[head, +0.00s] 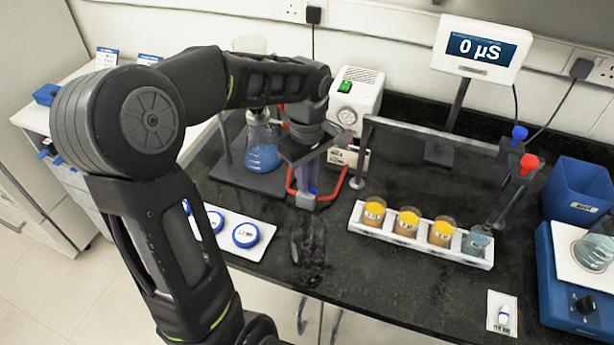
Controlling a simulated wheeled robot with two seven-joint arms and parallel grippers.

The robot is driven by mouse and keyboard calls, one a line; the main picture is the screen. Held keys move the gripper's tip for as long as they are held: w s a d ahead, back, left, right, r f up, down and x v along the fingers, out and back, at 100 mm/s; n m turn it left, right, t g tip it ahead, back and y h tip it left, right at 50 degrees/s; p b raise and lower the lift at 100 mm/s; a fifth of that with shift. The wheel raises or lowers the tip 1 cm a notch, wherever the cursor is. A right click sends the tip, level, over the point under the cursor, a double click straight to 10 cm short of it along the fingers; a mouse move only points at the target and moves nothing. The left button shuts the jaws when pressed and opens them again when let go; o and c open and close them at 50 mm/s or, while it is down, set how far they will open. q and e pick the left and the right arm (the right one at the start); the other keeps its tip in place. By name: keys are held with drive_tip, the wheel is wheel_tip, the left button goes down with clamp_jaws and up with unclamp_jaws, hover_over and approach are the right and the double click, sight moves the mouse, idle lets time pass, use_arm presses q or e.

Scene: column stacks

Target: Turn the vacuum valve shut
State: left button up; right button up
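My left arm reaches in from the left, and its gripper (306,200) points down over the black bench in front of the pump. Something purplish shows between its fingers, and I cannot tell whether they are shut on it. A white vacuum pump (359,92) with a green switch and a round gauge stands behind the gripper. A red tube (336,188) curves around the gripper's lower end. I cannot make out the vacuum valve for certain; my wrist and gripper cover much of this spot. A flask of blue liquid (264,154) stands left of the gripper. My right gripper is not in view.
A white rack (372,229) holds several small beakers right of the gripper, under a grey frame. A white tray (243,253) with blue-lidded dishes lies front left. A meter display (481,48) reads 0 µS. A blue balance (565,285) stands far right.

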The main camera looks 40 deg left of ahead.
use_arm(q)
clamp_jaws()
drive_tip(key=shift+m, duration=0.3)
drive_tip(key=m, duration=0.5)
drive_tip(key=shift+b, duration=0.35)
drive_tip(key=m, duration=0.6)
drive_tip(key=shift+m, duration=0.3)
idle(0.3)
drive_tip(key=shift+o, duration=2.4)
unclamp_jaws()
